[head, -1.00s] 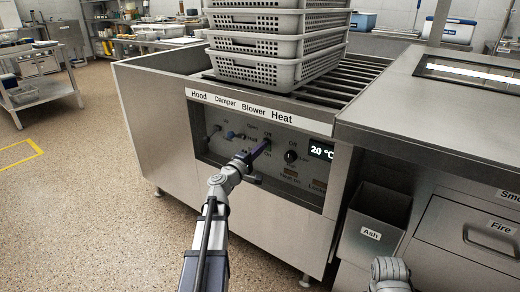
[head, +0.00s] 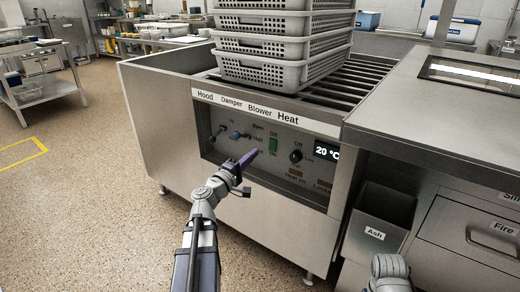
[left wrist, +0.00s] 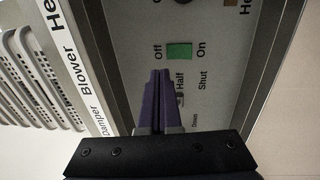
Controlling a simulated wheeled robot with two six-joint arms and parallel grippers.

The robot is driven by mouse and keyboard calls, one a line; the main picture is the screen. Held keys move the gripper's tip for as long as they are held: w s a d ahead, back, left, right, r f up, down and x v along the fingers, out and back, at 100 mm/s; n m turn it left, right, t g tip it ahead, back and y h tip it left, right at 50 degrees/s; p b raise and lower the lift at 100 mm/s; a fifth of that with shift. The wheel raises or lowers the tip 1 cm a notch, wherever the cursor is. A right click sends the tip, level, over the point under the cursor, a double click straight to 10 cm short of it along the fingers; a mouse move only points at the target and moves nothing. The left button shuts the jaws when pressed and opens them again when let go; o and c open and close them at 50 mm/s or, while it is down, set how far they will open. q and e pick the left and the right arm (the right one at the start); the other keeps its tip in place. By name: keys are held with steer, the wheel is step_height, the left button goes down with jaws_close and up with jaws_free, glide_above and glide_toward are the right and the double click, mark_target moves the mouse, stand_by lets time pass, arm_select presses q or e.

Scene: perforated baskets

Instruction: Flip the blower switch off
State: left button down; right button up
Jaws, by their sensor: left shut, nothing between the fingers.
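The blower switch is a green rocker (head: 272,145) on the dark control panel, under the Blower label, with Off printed above it and On below. In the left wrist view the green rocker (left wrist: 179,50) shows in full, with Off to its left and On to its right. I cannot tell which way it is tilted. My left gripper (head: 251,157) is shut and empty, its purple fingers just left of and below the rocker. In the left wrist view the fingertips (left wrist: 160,73) end short of the rocker, near the Half marking. My right gripper is out of view.
The damper knob (head: 236,134) and hood knob (head: 218,131) are left of the switch; the heat knob (head: 295,156) and 20 °C display (head: 326,152) are right. Grey perforated baskets (head: 284,72) are stacked above. An ash bin (head: 378,215) stands at the right.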

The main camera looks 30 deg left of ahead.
arm_select(q)
steer(key=shift+s+a+r, duration=0.15)
steer(key=shift+s, duration=1.05)
steer(key=shift+s+a+r, duration=0.1)
steer(key=shift+s+r, duration=0.05)
steer(key=shift+s, duration=1)
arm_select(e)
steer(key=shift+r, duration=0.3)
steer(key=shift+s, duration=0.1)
